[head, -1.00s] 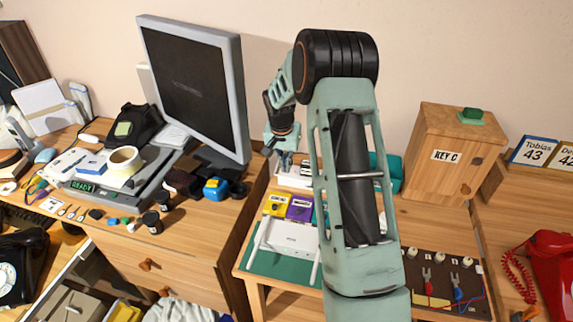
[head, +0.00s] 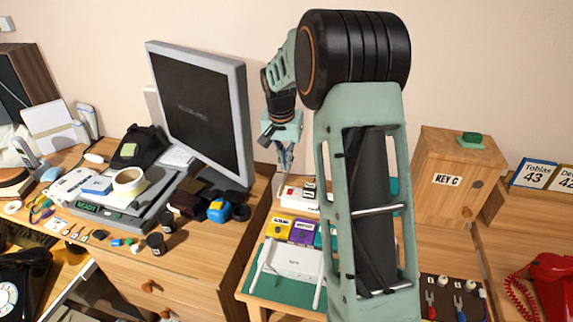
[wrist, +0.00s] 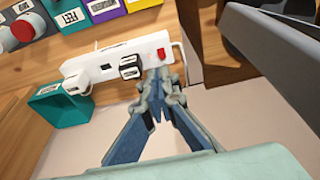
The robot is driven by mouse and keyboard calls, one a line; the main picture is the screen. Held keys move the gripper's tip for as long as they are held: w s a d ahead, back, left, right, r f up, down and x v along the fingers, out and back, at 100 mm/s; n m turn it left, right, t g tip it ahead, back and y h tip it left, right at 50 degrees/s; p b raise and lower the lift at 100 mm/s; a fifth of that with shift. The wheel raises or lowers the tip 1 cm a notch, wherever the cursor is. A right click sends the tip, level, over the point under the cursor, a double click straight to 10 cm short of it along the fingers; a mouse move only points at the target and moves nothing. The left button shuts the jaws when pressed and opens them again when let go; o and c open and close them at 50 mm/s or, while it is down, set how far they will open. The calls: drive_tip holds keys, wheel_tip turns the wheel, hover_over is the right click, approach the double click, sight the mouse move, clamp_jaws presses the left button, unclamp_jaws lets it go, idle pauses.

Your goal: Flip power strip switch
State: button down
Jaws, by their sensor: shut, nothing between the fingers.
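The white power strip (wrist: 120,62) runs across the upper middle of the wrist view. Its small red switch (wrist: 161,53) is at the right end. White and black plugs sit along the strip. In the head view the strip (head: 284,194) lies at the back of the small table, partly hidden by my arm. My gripper (wrist: 158,84) is shut and empty. Its fingertips appear just beside the strip's switch end, close to the red switch. I cannot tell whether they touch the strip. In the head view my gripper (head: 285,168) points down above the strip.
A teal open box (wrist: 62,104) stands beside the strip. Yellow and purple labelled boxes (head: 303,231) and a white router (head: 293,262) are in front of it. The monitor (head: 200,110) stands left, and a wooden key cabinet (head: 455,195) right.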

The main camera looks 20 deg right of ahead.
sight(291, 190)
drive_tip(key=shift+w+f+b, duration=0.1)
drive_tip(key=shift+b, duration=0.35)
drive_tip(key=r+t+b, duration=0.1)
drive_tip(key=b, duration=0.3)
drive_tip(key=shift+w+d+h, duration=0.35)
drive_tip(key=shift+h, duration=0.05)
drive_tip(key=shift+f, duration=0.1)
drive_tip(key=x, duration=0.7)
drive_tip(key=b+x, duration=0.1)
drive_tip(key=x, duration=0.6)
drive_tip(key=shift+s+a, duration=0.2)
drive_tip(key=shift+s, duration=0.05)
drive_tip(key=shift+p, duration=0.4)
